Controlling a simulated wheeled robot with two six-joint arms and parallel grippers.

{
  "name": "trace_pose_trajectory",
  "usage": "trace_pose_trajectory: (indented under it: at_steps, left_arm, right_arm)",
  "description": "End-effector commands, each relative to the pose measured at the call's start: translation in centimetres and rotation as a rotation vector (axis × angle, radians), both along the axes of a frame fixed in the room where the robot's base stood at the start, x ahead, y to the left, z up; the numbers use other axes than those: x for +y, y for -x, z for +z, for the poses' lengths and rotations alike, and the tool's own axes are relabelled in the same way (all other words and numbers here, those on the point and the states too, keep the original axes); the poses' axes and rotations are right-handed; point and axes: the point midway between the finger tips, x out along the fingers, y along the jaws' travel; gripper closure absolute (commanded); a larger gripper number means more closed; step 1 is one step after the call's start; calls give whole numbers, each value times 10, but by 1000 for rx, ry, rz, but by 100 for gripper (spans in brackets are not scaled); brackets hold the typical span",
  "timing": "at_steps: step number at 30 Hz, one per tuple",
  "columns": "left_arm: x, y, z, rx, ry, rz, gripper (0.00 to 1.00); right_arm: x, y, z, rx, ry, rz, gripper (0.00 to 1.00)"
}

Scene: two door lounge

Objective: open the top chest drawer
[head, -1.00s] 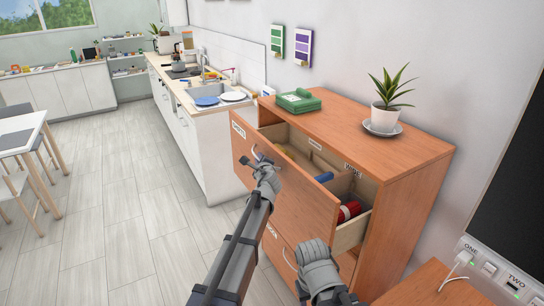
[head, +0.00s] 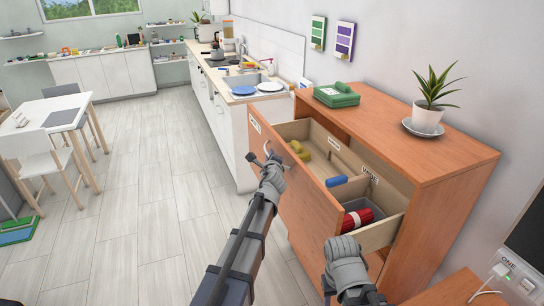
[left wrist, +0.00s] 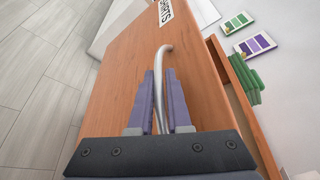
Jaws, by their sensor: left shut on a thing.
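The wooden chest (head: 408,126) stands against the right wall. Its top drawer (head: 292,185) is pulled well out, and its open compartments show yellow things (head: 304,150), a blue thing (head: 337,181) and a red bundle (head: 358,218). My left gripper (head: 271,160) is at the drawer front. In the left wrist view its fingers (left wrist: 162,100) are shut on the curved metal handle (left wrist: 161,58). My right gripper (head: 343,246) is near the drawer's near corner; its fingertips are hidden.
On the chest top are a green box-like thing (head: 337,95) and a potted plant (head: 428,117) on a saucer. A kitchen counter (head: 228,104) stands behind the chest. The floor (head: 150,190) to the left is open, with a table and chairs farther left.

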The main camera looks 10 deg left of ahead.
Motion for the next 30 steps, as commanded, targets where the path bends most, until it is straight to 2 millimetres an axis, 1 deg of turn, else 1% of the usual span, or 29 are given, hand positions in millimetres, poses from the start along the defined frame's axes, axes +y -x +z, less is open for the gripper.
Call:
trace_pose_trajectory:
  at_steps: [7, 8, 15, 25, 30]
  left_arm:
    - [0, 2, -1, 2, 2, 2, 100]
    - [0, 2, -1, 2, 2, 2, 82]
    - [0, 1, -1, 1, 1, 1, 55]
    - [-1, 3, 1, 0, 0, 0, 54]
    - [-4, 17, 4, 0, 0, 0, 54]
  right_arm:
    - [0, 0, 0, 0, 0, 0, 50]
    - [0, 0, 0, 0, 0, 0, 50]
    - [0, 0, 0, 0, 0, 0, 50]
    - [0, 0, 1, 0, 0, 0, 50]
    - [0, 0, 4, 0, 0, 0, 50]
